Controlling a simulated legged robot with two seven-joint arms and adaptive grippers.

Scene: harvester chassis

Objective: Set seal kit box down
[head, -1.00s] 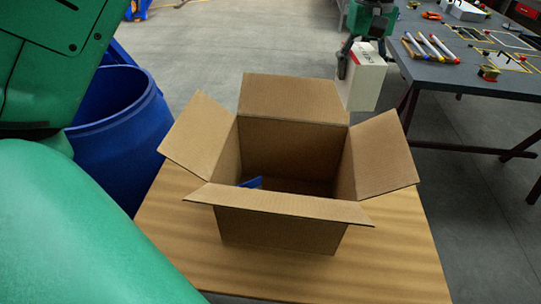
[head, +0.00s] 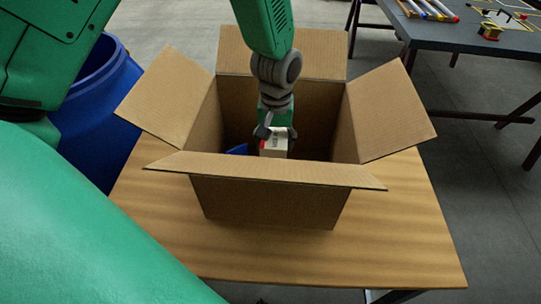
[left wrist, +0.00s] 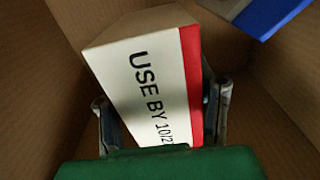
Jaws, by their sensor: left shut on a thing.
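The seal kit box (head: 274,145) is a white carton with a red edge and cardboard-coloured end. It is inside the open cardboard box (head: 270,203), held by my left gripper (head: 276,133), which reaches down from above. In the left wrist view the seal kit box (left wrist: 145,80) shows "USE BY" print and sits tilted between the two fingers (left wrist: 163,115). My left gripper is shut on it. The front wall of the cardboard box hides the floor below, so I cannot tell whether the seal kit box touches the bottom. My right gripper is not in view.
A blue item (head: 238,149) lies in the cardboard box, left of the gripper; it also shows in the left wrist view (left wrist: 268,14). The cardboard box's flaps are spread open on a wooden table (head: 400,230). A blue barrel (head: 95,125) stands left; a grey table (head: 450,35) with markers stands right.

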